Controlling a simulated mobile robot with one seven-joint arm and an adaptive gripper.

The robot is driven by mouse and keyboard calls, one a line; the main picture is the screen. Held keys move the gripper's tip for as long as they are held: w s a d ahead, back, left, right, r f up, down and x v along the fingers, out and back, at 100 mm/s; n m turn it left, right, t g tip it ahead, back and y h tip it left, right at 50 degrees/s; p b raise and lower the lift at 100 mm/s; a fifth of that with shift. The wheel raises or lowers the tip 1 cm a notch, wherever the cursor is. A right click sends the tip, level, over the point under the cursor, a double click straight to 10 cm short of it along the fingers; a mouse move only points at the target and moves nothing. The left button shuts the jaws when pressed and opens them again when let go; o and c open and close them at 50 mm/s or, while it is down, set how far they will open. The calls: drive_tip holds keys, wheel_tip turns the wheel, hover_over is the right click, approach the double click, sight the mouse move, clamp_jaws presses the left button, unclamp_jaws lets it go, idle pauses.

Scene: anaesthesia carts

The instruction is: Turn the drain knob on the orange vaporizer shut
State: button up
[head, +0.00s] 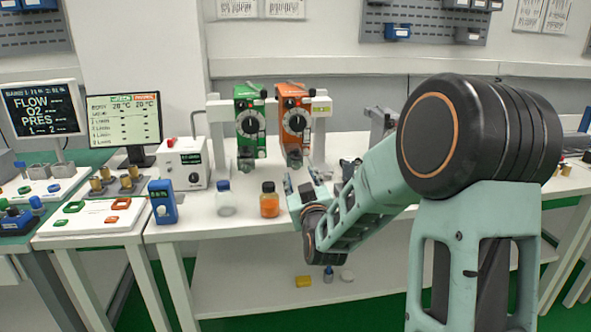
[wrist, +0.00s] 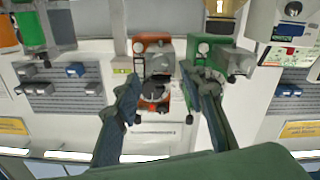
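The orange vaporizer (head: 295,125) hangs on the rail at the back of the white bench, with a black dial on its front. In the wrist view, which looks upside down, the orange vaporizer (wrist: 155,60) lies between and beyond the fingers. Its drain knob is too small to tell clearly in either view. My gripper (head: 304,186) is in front of the vaporizer and lower, apart from it. In the wrist view my gripper (wrist: 162,85) has its two fingers wide apart with nothing held between them.
A green vaporizer (head: 250,125) hangs just left of the orange one. A bottle of orange liquid (head: 269,200) and a clear bottle with a blue cap (head: 225,198) stand left of my gripper. A white box with a dial (head: 183,163) and a blue device (head: 162,202) stand further left.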

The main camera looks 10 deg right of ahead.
sight(296, 166)
drive_tip(key=shift+w, duration=2.75)
clamp_jaws()
